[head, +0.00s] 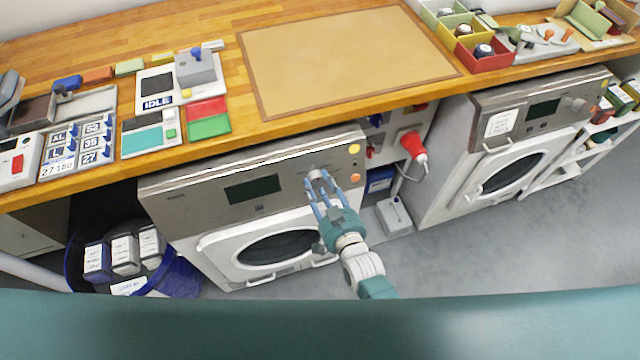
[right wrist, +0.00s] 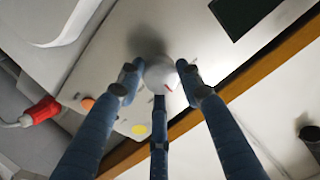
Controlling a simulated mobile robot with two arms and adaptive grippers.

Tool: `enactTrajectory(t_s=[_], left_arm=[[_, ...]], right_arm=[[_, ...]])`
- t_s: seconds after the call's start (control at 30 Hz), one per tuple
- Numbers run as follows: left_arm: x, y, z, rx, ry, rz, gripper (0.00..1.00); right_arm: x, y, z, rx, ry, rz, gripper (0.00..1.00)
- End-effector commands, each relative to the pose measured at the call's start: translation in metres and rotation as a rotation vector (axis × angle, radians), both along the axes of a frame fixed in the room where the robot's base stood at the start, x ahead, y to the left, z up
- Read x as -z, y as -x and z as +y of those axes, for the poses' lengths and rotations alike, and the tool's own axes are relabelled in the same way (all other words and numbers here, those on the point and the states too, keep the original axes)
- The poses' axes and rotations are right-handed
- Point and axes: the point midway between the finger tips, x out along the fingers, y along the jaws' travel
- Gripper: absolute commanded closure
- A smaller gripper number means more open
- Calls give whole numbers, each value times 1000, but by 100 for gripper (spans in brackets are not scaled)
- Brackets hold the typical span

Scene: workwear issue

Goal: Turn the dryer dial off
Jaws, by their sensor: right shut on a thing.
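The dryer dial (right wrist: 160,72) is a pale round knob with a red mark, on the panel of the left machine (head: 165,205). In the head view the dial (head: 316,174) is partly covered by my fingers. My right gripper (head: 320,190) reaches up to it from below and is shut on it. In the right wrist view the fingers (right wrist: 158,80) stand around the knob. Which setting the red mark points to cannot be read. My left gripper is not in view.
A second machine (head: 470,165) stands to the right. A red plug (head: 413,146) hangs between the machines. The wooden worktop (head: 350,105) overhangs the panel. A blue bin (head: 180,280) with cartons stands at the left. The floor at the lower right is clear.

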Motion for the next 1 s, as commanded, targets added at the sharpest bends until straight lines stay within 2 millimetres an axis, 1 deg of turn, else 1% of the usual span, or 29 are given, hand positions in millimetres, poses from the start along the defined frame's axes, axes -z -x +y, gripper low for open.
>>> enactTrajectory(t_s=[0.03,0.3,0.77,0.8,0.87,1.0], left_arm=[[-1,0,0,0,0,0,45],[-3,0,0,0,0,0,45],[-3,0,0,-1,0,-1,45],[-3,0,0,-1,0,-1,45],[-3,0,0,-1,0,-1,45],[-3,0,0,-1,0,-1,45]], right_arm=[[9,6,2,-14,25,15,90],[9,6,2,-35,91,-6,90],[10,6,1,-38,101,-9,90],[10,6,1,-38,100,-9,56],[10,6,1,-37,100,-10,45],[7,4,1,-35,98,-16,45]])
